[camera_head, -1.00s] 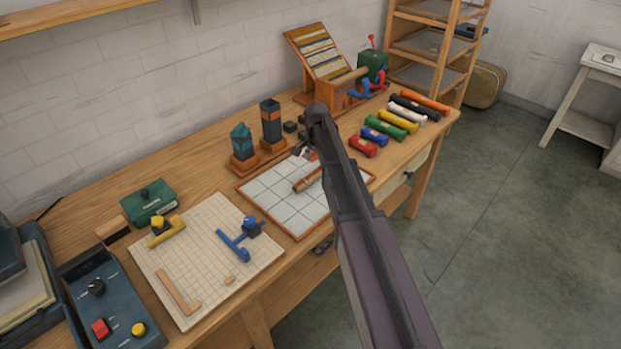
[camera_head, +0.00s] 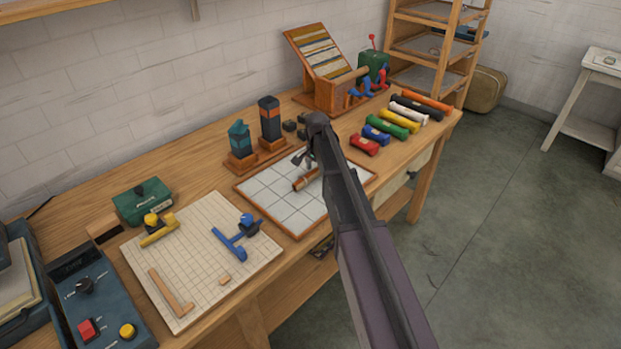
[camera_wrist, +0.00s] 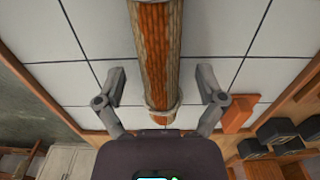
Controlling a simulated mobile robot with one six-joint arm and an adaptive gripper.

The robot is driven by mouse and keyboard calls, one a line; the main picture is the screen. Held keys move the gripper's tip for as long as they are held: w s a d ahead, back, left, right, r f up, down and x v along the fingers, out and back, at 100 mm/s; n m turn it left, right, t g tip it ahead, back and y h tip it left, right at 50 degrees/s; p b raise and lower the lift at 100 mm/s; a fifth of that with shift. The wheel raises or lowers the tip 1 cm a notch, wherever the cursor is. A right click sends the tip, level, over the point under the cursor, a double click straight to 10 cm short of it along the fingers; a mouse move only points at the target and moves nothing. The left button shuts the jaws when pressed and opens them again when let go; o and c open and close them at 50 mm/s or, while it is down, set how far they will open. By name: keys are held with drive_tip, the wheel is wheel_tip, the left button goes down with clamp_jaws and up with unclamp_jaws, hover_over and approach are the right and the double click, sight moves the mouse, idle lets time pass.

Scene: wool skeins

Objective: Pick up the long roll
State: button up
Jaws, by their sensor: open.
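A long brown and orange roll (camera_head: 306,180) lies on the white tiled board (camera_head: 268,195). In the wrist view the roll (camera_wrist: 157,50) runs down the middle, with a pale band near its lower end. My gripper (camera_wrist: 162,85) is open, with one finger on each side of the roll and a gap to it on both sides. In the head view my gripper (camera_head: 305,158) is just above the board, and my arm hides part of the roll and board.
Several coloured rolls (camera_head: 395,118) lie in a row to the right of the board. Two dark blocks on wooden bases (camera_head: 270,120) and small black blocks (camera_head: 290,126) stand behind it. A gridded board (camera_head: 205,255) with small tools lies at left. A loom-like frame (camera_head: 320,60) stands at the back.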

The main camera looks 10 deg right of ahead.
sight(317, 169)
idle(0.4)
clamp_jaws()
drive_tip(key=shift+r, duration=0.2)
wheel_tip(317, 169, up, 3)
drive_tip(key=p, duration=0.3)
drive_tip(key=shift+f, duration=0.15)
drive_tip(key=s, duration=0.5)
drive_tip(key=s+d+r+p, duration=0.1)
drive_tip(key=s, duration=0.4)
drive_tip(key=s+r+p, duration=0.1)
drive_tip(key=s, duration=0.5)
drive_tip(key=shift+d, duration=0.15)
